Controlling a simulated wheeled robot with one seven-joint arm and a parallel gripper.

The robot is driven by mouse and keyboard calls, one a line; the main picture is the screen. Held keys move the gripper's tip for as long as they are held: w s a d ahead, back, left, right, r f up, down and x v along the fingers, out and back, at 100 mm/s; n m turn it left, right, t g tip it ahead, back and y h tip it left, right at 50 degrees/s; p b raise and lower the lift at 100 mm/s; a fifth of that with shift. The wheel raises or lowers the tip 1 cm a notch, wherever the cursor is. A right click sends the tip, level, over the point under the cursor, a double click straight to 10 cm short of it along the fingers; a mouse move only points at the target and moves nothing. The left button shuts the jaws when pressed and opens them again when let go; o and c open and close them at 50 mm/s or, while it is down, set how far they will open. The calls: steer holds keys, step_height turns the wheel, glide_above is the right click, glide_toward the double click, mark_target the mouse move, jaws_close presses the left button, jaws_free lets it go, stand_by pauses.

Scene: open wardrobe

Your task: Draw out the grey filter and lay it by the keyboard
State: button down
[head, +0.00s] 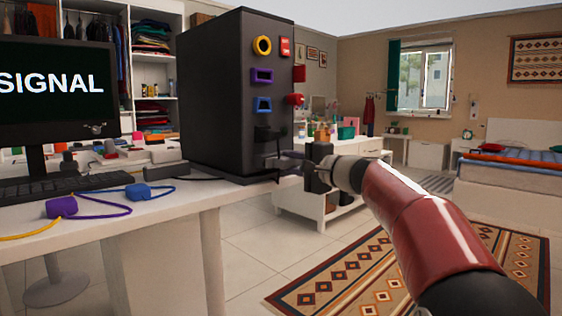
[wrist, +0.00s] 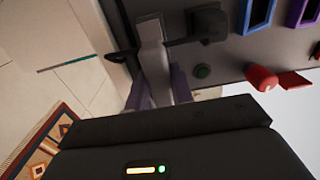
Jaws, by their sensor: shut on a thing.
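My gripper (head: 290,163) is at the lower front of the black computer tower (head: 222,95), near its bottom edge. In the wrist view my gripper (wrist: 157,92) is shut on a light grey, flat bar, which I take for the grey filter (wrist: 152,58). The bar runs from between the fingers to the tower's face. I cannot tell how deep its far end sits. In the head view the filter is mostly hidden by the gripper. The black keyboard (head: 65,188) lies on the white desk, left of the tower, below the monitor (head: 58,95).
Coloured ports and a red knob (wrist: 262,78) stand on the tower's face close to the gripper. The floor beside the desk is open.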

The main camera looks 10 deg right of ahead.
steer(key=shift+b+v, duration=0.9)
steer(key=shift+v, duration=0.45)
stand_by(1.0)
steer(key=shift+b+v, duration=1)
steer(key=shift+v, duration=0.85)
